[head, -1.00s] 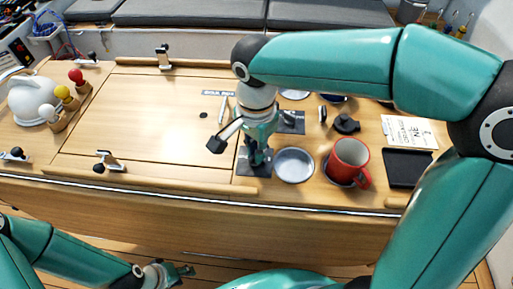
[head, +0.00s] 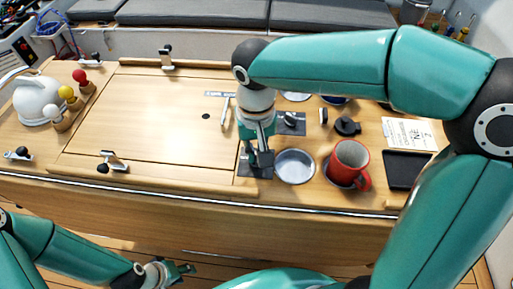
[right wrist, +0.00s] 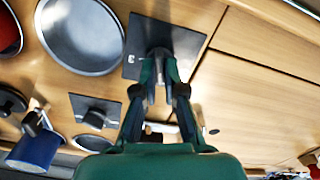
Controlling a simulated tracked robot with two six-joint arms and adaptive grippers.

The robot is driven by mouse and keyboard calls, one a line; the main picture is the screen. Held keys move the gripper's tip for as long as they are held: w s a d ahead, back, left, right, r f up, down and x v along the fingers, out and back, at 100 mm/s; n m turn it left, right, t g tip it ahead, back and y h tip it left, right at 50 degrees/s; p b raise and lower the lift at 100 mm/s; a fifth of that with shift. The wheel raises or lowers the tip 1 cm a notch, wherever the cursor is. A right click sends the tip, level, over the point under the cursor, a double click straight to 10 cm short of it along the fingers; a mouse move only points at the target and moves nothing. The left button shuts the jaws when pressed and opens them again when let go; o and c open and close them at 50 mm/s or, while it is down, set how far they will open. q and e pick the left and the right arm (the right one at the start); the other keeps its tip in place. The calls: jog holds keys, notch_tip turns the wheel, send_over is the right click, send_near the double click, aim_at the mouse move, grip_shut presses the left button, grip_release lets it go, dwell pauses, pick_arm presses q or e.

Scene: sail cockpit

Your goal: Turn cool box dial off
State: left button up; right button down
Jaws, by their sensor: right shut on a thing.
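A dark square plate (head: 262,171) with a small dial (right wrist: 158,56) is set in the wooden top, near the front edge and just left of a round metal dish. My right gripper (head: 258,166) points down at this plate. In the right wrist view, my right gripper (right wrist: 161,85) has its fingers closed around the dial, which they partly hide. The marking on the plate is too small to read. My left gripper (head: 182,269) is low at the front, below the counter edge and away from the dial; its finger gap is unclear.
Close right of the held dial are the metal dish (head: 295,167) and a red mug (head: 350,164). A second dark plate with a knob (head: 290,122) lies behind. A wooden hatch (head: 150,125) fills the left, with a white kettle (head: 37,100) beyond it.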

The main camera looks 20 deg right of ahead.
jog(key=n, duration=0.5)
jog(key=shift+w+a+r+n+p, duration=0.1)
jog(key=shift+r+n+p, duration=0.05)
jog(key=shift+n+p, duration=0.2)
jog(key=n+p, duration=0.1)
jog(key=n, duration=0.4)
jog(key=shift+a+n, duration=0.1)
jog(key=shift+n, duration=0.15)
jog(key=c, duration=1.3)
grip_release()
jog(key=shift+o, duration=0.2)
notch_tip(320, 180, up, 12)
jog(key=shift+f, duration=0.2)
